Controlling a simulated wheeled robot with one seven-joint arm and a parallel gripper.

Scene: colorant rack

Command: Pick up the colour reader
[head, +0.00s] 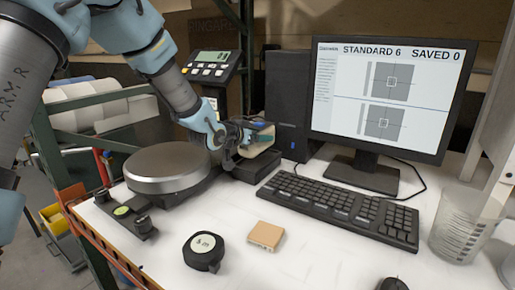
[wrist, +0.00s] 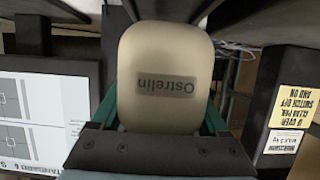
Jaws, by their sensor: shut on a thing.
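The colour reader (wrist: 165,60) is a rounded beige device with a dark "Ostrelin" label, upside down in the wrist view. My gripper (head: 257,143) is shut on it, with teal fingers at both its sides. In the head view the reader (head: 262,128) shows only partly behind my gripper. It is just above a low black block (head: 256,168) beside the computer tower. I cannot tell whether the reader touches that block.
A scale (head: 168,165) with a round metal plate stands left of my gripper. The monitor (head: 387,90) and keyboard (head: 345,205) are to the right.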

